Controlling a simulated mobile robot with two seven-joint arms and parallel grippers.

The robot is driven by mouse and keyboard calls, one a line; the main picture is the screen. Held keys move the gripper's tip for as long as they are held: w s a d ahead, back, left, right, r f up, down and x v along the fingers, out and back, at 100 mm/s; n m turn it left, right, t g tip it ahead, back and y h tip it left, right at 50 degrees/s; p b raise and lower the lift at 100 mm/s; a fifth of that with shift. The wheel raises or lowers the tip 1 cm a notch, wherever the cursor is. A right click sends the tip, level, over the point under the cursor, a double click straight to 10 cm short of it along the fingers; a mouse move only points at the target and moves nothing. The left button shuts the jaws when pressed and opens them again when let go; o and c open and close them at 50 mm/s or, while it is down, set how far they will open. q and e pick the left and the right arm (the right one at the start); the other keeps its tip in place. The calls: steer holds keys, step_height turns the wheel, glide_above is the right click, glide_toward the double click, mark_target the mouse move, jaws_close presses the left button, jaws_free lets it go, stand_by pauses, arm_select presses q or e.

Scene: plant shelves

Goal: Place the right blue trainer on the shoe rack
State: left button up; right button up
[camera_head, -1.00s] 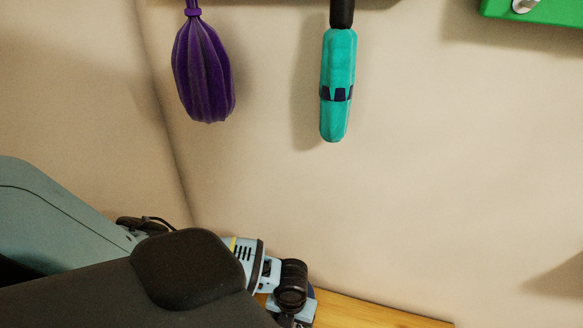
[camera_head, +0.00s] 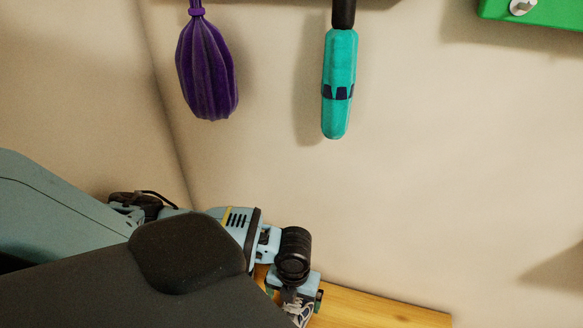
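My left arm comes in from the left, and my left gripper (camera_head: 291,299) is low in the view, over a light wooden surface (camera_head: 385,310). Its fingers are mostly hidden by my own arm parts and small, so I cannot tell whether they are open or shut. Whether the wooden surface is the shoe rack is unclear. My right gripper is not in view.
A purple tassel-like item (camera_head: 207,70) and a teal-handled item (camera_head: 339,85) hang against the beige wall (camera_head: 440,170). A green object (camera_head: 550,12) is at the top right. The space before the wall, right of my arm, is clear.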

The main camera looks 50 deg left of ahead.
arm_select(q)
steer(key=shift+r, duration=1.95)
steer(key=shift+s+d+f, duration=0.1)
